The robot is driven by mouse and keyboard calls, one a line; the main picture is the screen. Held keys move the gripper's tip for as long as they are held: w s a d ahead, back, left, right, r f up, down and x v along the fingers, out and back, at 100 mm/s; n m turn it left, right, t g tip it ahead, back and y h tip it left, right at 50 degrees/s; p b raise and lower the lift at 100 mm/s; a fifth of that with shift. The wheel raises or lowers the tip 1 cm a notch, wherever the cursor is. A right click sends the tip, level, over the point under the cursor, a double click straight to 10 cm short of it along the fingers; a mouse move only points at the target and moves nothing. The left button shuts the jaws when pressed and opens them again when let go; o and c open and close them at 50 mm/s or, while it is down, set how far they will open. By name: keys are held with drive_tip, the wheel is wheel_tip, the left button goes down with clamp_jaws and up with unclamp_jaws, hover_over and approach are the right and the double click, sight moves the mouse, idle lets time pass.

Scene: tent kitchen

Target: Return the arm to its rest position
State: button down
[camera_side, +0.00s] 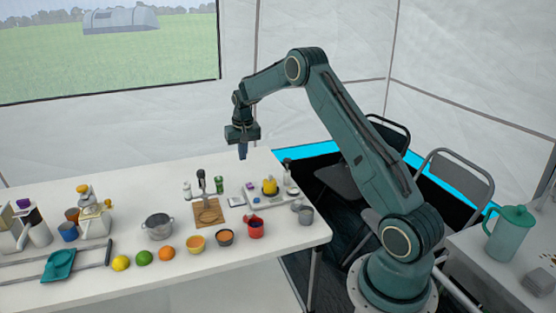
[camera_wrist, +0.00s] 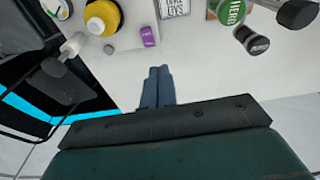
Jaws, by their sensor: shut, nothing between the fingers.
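My gripper (camera_side: 243,152) hangs pointing down above the back edge of the white table (camera_side: 270,235) in the side view. Its fingers are together with nothing between them. In the wrist view the two blue-grey fingers of the gripper (camera_wrist: 157,82) lie side by side, closed and empty, over bare white tabletop. My arm rises from its base at the right, bends at the elbow and reaches left over the table. The fingers are clear of the objects below.
Chairs (camera_side: 458,182) stand behind my arm. A teal pitcher (camera_side: 510,235) stands on the right-hand table.

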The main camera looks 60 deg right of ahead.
drive_tip(key=s+a+r+n+t, duration=0.1)
drive_tip(key=s+a+r+n, duration=0.1)
drive_tip(key=s+a+r, duration=0.6)
drive_tip(key=s+a+r+n+t, duration=0.15)
drive_tip(key=s+a+r, duration=0.25)
drive_tip(key=a+r, duration=0.8)
drive_tip(key=s+a+n, duration=0.1)
drive_tip(key=s+a, duration=0.2)
drive_tip(key=s, duration=0.4)
drive_tip(key=s+a+n+t, duration=0.1)
drive_tip(key=s+a, duration=0.3)
drive_tip(key=s, duration=0.4)
drive_tip(key=s+a+n+y, duration=0.1)
drive_tip(key=s+a+n, duration=0.2)
drive_tip(key=s, duration=0.4)
drive_tip(key=shift+s+a+f, duration=0.35)
drive_tip(key=shift+a, duration=0.15)
